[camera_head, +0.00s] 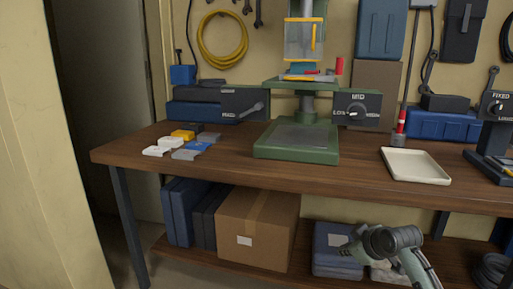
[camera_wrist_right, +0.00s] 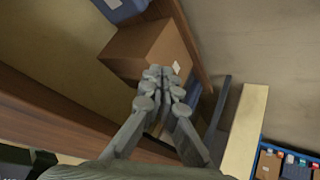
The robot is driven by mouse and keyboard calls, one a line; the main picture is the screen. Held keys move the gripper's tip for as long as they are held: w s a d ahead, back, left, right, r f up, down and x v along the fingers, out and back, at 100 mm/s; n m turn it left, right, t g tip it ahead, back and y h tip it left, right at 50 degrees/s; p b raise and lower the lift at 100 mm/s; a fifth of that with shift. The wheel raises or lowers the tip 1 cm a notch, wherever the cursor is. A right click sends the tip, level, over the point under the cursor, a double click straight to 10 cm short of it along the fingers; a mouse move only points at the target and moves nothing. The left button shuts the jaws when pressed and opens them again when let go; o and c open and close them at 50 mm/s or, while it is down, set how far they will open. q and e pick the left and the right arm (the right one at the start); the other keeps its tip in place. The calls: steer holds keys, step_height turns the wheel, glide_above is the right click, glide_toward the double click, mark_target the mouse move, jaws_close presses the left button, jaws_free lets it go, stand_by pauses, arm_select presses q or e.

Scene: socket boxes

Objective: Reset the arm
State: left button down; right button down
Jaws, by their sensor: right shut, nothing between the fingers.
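My right gripper (camera_head: 345,250) is at the lower right of the head view, below the front edge of the wooden workbench (camera_head: 230,165) and in front of its lower shelf. In the right wrist view its fingers (camera_wrist_right: 160,72) are together and empty, with the cardboard box (camera_wrist_right: 148,48) behind them. My left gripper does not show in either view.
On the bench are several small socket boxes (camera_head: 183,144) at the left, a green drill press (camera_head: 296,150) and a cream tray (camera_head: 415,166). The cardboard box (camera_head: 255,232) and blue cases (camera_head: 335,240) sit on the lower shelf. The bench's front middle is clear.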

steer(key=s+d+f+m+g+h, duration=0.1)
steer(key=s+f+m+g+h, duration=0.2)
steer(key=s+f, duration=1.65)
steer(key=s+d+f+m+g, duration=0.1)
steer(key=s+f, duration=0.4)
steer(key=s, duration=0.3)
steer(key=s+f+m+g, duration=0.1)
steer(key=s+f+m, duration=0.1)
steer(key=s+f, duration=0.3)
steer(key=s, duration=0.3)
steer(key=shift+s+d+g, duration=0.3)
steer(key=shift+d, duration=0.1)
steer(key=shift+f, duration=0.1)
